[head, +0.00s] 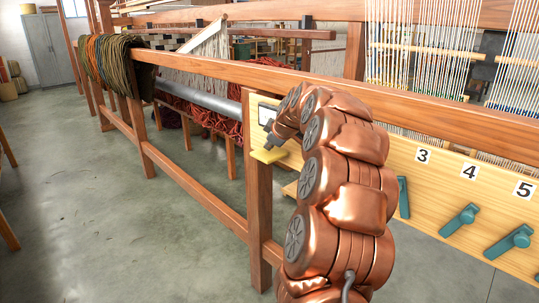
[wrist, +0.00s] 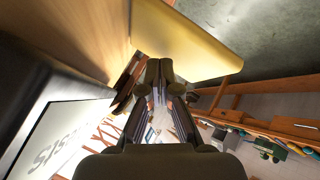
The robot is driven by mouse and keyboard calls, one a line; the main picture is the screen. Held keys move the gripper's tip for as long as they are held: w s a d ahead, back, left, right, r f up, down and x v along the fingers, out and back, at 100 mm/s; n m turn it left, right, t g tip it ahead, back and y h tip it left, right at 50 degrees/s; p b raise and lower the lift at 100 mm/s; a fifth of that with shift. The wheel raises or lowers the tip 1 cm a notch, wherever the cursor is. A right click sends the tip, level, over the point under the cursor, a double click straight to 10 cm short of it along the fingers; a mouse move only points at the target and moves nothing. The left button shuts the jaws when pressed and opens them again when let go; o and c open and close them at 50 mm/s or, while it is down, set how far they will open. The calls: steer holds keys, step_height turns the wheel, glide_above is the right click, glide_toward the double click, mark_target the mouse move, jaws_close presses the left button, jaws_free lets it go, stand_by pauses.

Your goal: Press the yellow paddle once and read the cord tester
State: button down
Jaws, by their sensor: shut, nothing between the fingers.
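The yellow paddle (head: 268,156) sticks out from the wooden board on the loom frame. It also shows large at the top of the wrist view (wrist: 195,40). Just above it in the head view is the cord tester's pale screen (head: 267,114) in a dark surround. In the wrist view the screen (wrist: 55,140) is at lower left, with dark letters cut off at the edge; I cannot read a full reading. My gripper (wrist: 160,72) is shut and empty, its tips close by the paddle. I cannot tell whether they touch it. My copper arm hides part of the board.
Teal levers (head: 461,219) sit on the board at right under number labels 3, 4 and 5. Dark green, orange and brown skeins (head: 107,60) hang over the rail at left. Red wool (head: 212,119) lies behind the frame. The grey floor (head: 95,210) at left is clear.

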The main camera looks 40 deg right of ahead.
mark_target(270, 153)
steer(key=shift+f+b, duration=0.8)
steer(key=shift+f, duration=0.4)
stand_by(1.5)
stand_by(0.4)
steer(key=shift+r, duration=1.65)
steer(key=shift+r, duration=0.1)
steer(key=shift+r, duration=0.25)
steer(key=shift+r+p, duration=0.3)
steer(key=shift+r, duration=1.85)
